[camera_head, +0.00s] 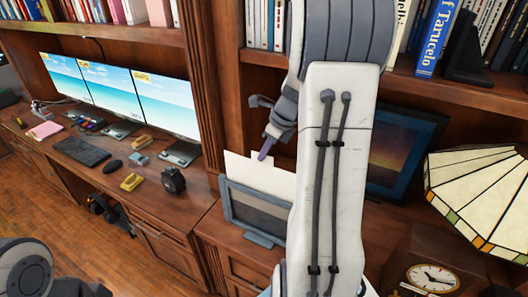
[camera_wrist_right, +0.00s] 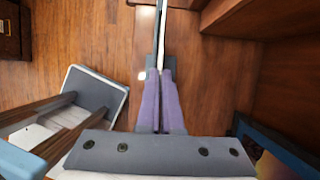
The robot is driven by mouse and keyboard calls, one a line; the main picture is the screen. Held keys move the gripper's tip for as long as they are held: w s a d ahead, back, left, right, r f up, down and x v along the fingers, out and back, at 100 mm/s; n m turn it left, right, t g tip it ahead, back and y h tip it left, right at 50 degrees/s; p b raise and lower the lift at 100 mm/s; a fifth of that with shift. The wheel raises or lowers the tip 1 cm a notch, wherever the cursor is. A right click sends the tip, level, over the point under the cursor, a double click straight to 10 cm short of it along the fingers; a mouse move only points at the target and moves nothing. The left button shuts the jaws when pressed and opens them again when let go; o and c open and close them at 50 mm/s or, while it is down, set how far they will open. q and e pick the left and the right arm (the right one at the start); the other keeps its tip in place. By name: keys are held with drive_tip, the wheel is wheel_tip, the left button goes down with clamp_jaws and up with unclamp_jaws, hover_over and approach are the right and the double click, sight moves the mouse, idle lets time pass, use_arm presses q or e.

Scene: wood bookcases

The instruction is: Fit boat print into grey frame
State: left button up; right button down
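A pale sheet, apparently the boat print (camera_head: 245,172), stands upright at the rear of the grey frame (camera_head: 234,212). Its lower part is hidden by the frame; I cannot tell whether it is in a slot or behind. No boat picture shows on its visible side. The frame stands upright on the low wood cabinet, with a dark grey panel inside. My right gripper (camera_head: 266,147) is at the sheet's upper right. In the right wrist view its purple fingers (camera_wrist_right: 159,102) are closed together around the thin edge-on sheet (camera_wrist_right: 162,28). My left gripper is out of view.
A dark blue framed sunset picture (camera_head: 398,155) leans right of my right arm. A stained-glass lamp (camera_head: 485,190) and a clock (camera_head: 432,277) stand farther right. Books fill the shelf above.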

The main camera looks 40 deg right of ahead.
wheel_tip(320, 180, down, 12)
drive_tip(key=b, duration=0.7)
drive_tip(key=shift+b, duration=0.4)
idle(3.1)
drive_tip(key=c, duration=1)
unclamp_jaws()
drive_tip(key=v, duration=1)
drive_tip(key=shift+s+r, duration=0.2)
